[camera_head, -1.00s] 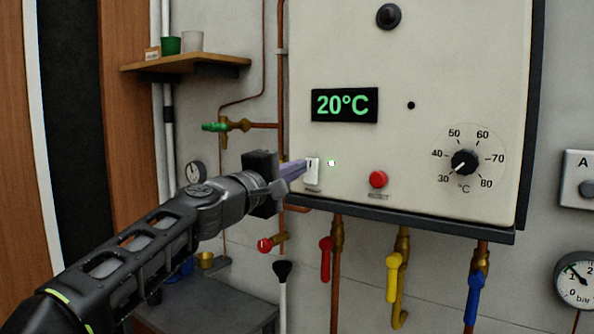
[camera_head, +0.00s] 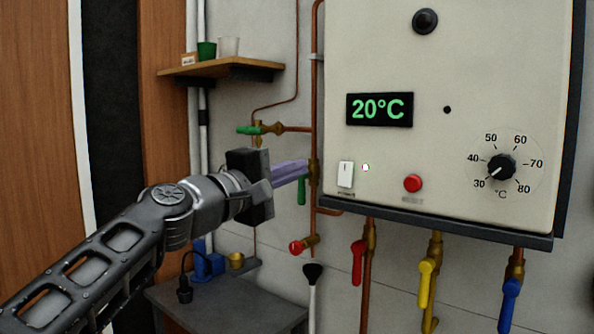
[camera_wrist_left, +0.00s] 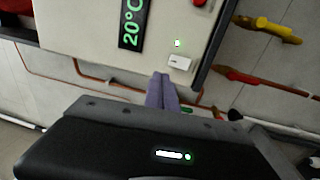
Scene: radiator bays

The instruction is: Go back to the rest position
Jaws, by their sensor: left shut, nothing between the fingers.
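My left gripper (camera_head: 305,168) is in the head view, left of the boiler panel (camera_head: 460,60). Its purple fingers are together with nothing between them, apart from the white rocker switch (camera_head: 345,174). The fingers also show in the left wrist view (camera_wrist_left: 162,76), below the switch (camera_wrist_left: 180,63). A small light (camera_head: 366,167) glows beside the switch. The display (camera_head: 380,109) reads 20°C in green. The dial (camera_head: 500,167) points near 30. My right gripper is not in view.
Red (camera_head: 358,262), yellow (camera_head: 425,282) and blue (camera_head: 509,304) valve handles hang below the panel. A green-handled valve (camera_head: 250,130) and copper pipes are close to the gripper. A wooden shelf (camera_head: 220,70) holds cups. A grey table (camera_head: 235,305) stands below.

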